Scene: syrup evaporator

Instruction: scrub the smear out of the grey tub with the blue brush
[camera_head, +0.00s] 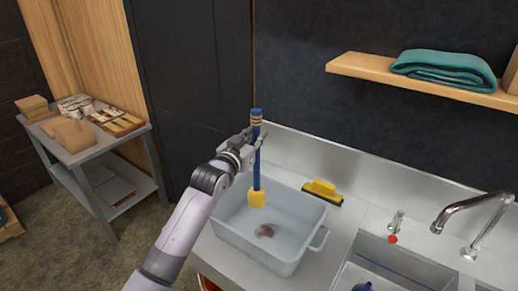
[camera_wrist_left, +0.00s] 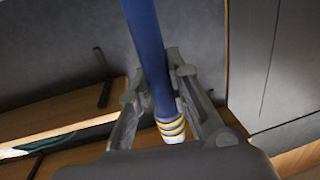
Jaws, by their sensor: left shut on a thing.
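The grey tub (camera_head: 262,247) stands on the steel counter left of the sink. A reddish-brown smear (camera_head: 264,231) lies on its floor. My left gripper (camera_head: 256,136) is shut on the upper handle of the blue brush (camera_head: 257,168), near its yellow-ringed end. The brush hangs almost upright over the tub, its yellow head (camera_head: 256,198) down and seemingly above the smear. I cannot tell whether the head touches anything. In the left wrist view the blue handle (camera_wrist_left: 147,40) runs between both fingers. My right gripper is not in view.
A yellow and black brush or scraper (camera_head: 322,191) lies behind the tub. A sink (camera_head: 385,262) with a curved faucet (camera_head: 478,215) and a small red-tipped tap (camera_head: 396,225) is at right. A wooden shelf (camera_head: 350,66) holds a folded teal towel (camera_head: 440,66). A grey cart (camera_head: 88,150) stands left.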

